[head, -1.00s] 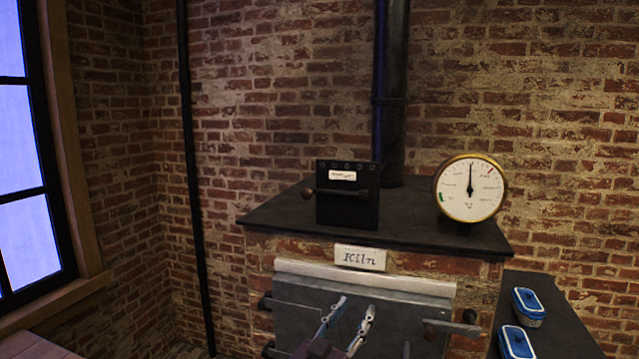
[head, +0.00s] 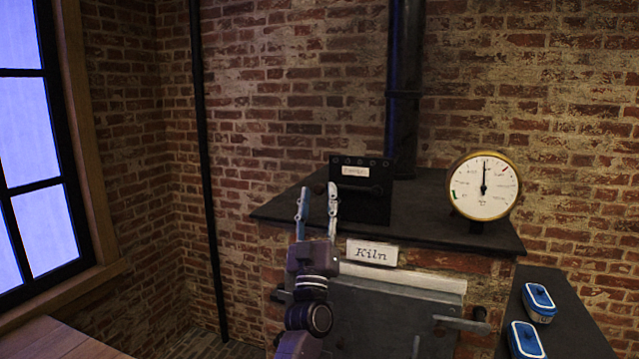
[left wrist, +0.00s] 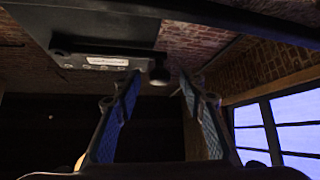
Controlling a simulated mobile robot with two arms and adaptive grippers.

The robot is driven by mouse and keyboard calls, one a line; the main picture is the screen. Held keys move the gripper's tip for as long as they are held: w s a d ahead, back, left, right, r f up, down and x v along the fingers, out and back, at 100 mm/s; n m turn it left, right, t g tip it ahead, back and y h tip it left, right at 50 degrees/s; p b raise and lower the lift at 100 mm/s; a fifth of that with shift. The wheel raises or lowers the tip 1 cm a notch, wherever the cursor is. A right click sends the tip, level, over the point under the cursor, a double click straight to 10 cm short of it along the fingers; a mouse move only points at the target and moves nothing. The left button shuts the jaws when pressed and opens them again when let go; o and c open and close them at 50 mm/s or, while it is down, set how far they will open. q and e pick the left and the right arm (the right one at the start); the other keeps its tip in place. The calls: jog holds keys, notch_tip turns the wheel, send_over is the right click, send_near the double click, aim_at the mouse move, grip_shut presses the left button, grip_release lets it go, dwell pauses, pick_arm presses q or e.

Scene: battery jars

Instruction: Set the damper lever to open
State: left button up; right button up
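The black damper box (head: 362,205) with a white label stands on the kiln top. In the left wrist view the box (left wrist: 75,57) is seen from below, with the lever's round dark knob (left wrist: 158,74). In the head view the lever's left end and knob are hidden behind my left gripper (head: 318,196). That gripper points up in front of the box's left side, its fingers apart and empty. In the left wrist view the knob shows in the gap between the fingertips (left wrist: 158,88); contact cannot be told. My right gripper is not in view.
The kiln (head: 390,315) has a dark top and a "Kiln" sign (head: 372,252). A round gauge (head: 483,186) stands right of the box, and a stovepipe (head: 403,95) rises behind. Two blue-lidded containers (head: 538,298) (head: 525,340) sit on a dark side surface at right.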

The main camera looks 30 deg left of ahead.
pick_arm(q)
jog(key=shift+p+x, duration=0.3)
jog(key=shift+x, duration=0.95)
grip_shut()
jog(key=shift+f, duration=0.1)
